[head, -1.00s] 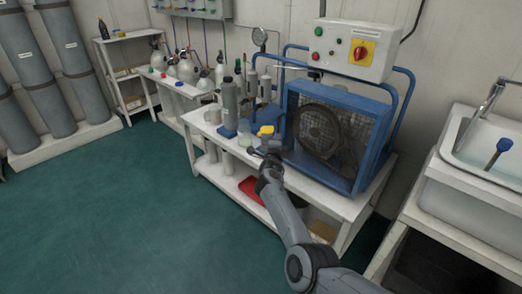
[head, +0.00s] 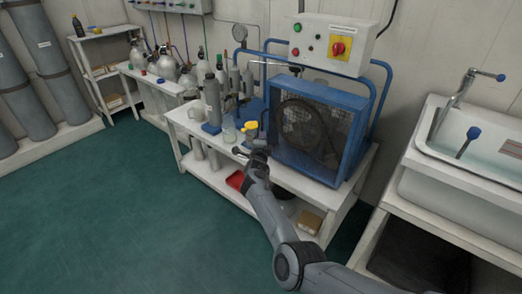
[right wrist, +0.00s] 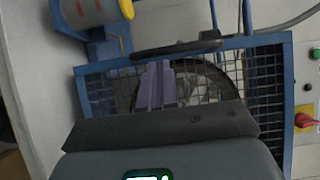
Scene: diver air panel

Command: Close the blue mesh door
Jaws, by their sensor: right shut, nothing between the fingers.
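The blue-framed mesh door (head: 300,125) is on the front of the compressor unit on the white bench, with a dark round wheel or fan behind its mesh. In the right wrist view the mesh and blue frame (right wrist: 270,85) fill the middle and right. I cannot tell from these views whether it is fully closed. My right gripper (head: 258,150) is just in front of the door's lower left side. Its purple-grey fingers (right wrist: 155,85) are shut and empty, in front of the mesh; I cannot tell whether they touch it. My left gripper is out of view.
Grey bottles (head: 212,105) and a yellow-topped item (head: 250,126) stand left of the door on the bench (head: 200,135). A control box (head: 333,42) with a red knob is above. A sink (head: 480,150) stands right. Green floor in front is open.

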